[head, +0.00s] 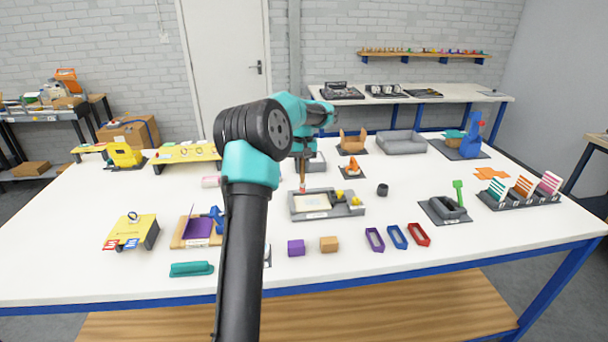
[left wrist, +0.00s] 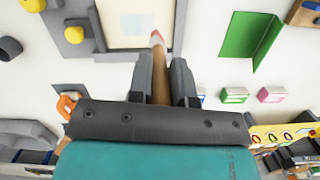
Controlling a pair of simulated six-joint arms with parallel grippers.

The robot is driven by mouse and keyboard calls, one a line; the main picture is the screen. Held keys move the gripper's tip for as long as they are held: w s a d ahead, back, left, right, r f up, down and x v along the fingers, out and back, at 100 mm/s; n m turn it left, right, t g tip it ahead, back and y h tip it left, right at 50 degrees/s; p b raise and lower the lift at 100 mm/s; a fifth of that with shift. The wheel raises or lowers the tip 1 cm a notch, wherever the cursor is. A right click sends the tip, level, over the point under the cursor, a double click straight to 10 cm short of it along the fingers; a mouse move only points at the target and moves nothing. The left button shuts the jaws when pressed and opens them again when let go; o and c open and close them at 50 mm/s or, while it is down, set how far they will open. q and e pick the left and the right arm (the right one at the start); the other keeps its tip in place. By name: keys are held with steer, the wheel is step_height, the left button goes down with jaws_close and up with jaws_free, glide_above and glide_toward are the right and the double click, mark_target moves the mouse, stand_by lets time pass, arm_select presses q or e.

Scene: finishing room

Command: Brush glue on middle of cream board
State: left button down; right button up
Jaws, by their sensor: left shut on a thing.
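My left gripper (head: 304,157) is shut on a brush (head: 303,174) with a brown handle, held pointing down. In the left wrist view the brush handle (left wrist: 160,82) sits between the two dark fingers (left wrist: 162,78), and its reddish tip shows beyond them. The cream board (head: 312,202) lies in a grey fixture (head: 325,215) on the table; in the left wrist view the board (left wrist: 112,22) bears a pale bluish patch (left wrist: 137,24) at its middle. The brush tip is near the board's edge, off the patch. I cannot tell whether it touches. My right gripper is not in view.
Yellow knobs (head: 356,201) stand on the fixture's right side, with a dark cup (head: 382,190) beyond. Purple (head: 296,248) and orange (head: 329,244) blocks lie in front. Bare white table surrounds the fixture.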

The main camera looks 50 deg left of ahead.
arm_select(q)
steer(key=shift+r, duration=1.7)
steer(key=shift+s, duration=0.1)
